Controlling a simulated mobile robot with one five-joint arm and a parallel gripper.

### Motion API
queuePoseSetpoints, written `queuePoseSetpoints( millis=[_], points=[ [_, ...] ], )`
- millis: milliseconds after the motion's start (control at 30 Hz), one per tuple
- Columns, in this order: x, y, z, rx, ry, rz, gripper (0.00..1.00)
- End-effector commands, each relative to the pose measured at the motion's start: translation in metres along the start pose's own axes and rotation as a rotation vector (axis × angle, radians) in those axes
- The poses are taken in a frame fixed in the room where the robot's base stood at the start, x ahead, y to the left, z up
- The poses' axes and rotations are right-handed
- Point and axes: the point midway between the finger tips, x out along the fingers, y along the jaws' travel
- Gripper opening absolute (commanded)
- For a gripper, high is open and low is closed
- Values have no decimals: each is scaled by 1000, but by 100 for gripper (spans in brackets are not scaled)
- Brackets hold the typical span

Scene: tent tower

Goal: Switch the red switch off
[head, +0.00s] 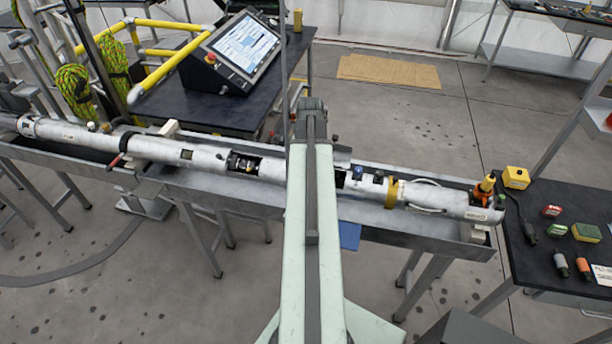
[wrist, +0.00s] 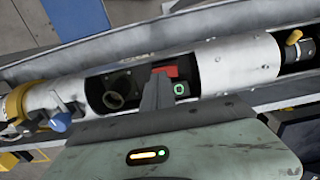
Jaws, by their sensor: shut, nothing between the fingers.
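A red part (wrist: 164,71), likely the red switch, shows inside a dark opening in the grey metal tube (wrist: 235,65) in the wrist view. It is partly hidden behind my fingers. A green ring light (wrist: 180,89) glows just to its right and below. My gripper (wrist: 158,82) is shut and empty, with its fingertips over the opening, close to the red part. I cannot tell whether they touch. In the head view my own arm covers this part of the long tube (head: 265,168), and my gripper and the red switch are hidden.
In the wrist view a round fitting (wrist: 118,90) sits left in the opening, and a blue knob (wrist: 60,122) and a yellow band (wrist: 16,103) lie further left. In the head view the tube rests in a metal trough (head: 235,203) between a monitor table and a dark tool table (head: 540,262).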

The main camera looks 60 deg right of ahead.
Motion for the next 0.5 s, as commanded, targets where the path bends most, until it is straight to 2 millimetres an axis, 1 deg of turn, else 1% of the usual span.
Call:
queuePoseSetpoints(
  millis=[33,500],
  points=[
    [-11,0,0,0,0,0,0],
    [-54,-1,0,-1,0,0,0]
  ],
)
